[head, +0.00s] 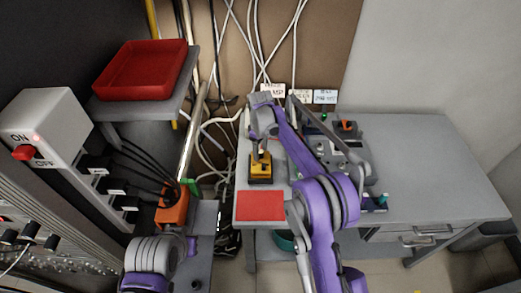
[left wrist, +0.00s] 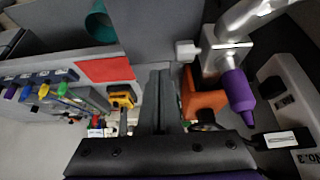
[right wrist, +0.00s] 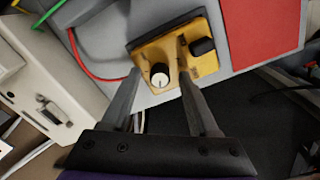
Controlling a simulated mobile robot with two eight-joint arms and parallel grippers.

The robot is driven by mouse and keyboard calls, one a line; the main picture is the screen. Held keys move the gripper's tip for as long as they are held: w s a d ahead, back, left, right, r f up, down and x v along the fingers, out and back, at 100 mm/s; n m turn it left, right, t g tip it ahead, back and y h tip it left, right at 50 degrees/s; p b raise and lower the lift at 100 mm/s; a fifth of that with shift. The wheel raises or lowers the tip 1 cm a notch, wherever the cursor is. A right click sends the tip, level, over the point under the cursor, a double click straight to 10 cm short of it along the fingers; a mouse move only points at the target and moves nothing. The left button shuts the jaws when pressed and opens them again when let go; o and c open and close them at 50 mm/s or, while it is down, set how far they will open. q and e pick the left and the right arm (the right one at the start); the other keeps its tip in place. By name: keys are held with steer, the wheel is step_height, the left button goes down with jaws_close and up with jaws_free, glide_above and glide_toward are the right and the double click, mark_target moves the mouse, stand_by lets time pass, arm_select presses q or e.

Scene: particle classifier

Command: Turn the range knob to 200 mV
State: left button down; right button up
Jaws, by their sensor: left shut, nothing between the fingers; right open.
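A small yellow box (head: 262,172) stands on the grey table behind the red pad. In the right wrist view the yellow box (right wrist: 209,66) carries a round knob (right wrist: 160,78) with a pale top and a black part (right wrist: 202,46). My right gripper (right wrist: 158,70) is open, with its fingers pointing at the box and the round knob between them in the picture. I cannot tell whether they touch it. The knob's scale is too small to read. My left gripper (left wrist: 162,76) is shut and empty, away from the yellow box (left wrist: 122,98).
A red pad (head: 260,205) lies at the table's front left corner. Other instruments and cables (right wrist: 90,65) stand close to the box. An orange block (head: 172,207) and a grey ON/OFF box (head: 45,125) are at the left. The table's right side is clear.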

jaws_close()
steer(key=shift+m, duration=0.4)
steer(key=m, duration=0.3)
steer(key=shift+m, duration=0.3)
steer(key=m, duration=0.4)
steer(key=shift+m+b, duration=0.3)
steer(key=m, duration=0.4)
steer(key=shift+m, duration=2.4)
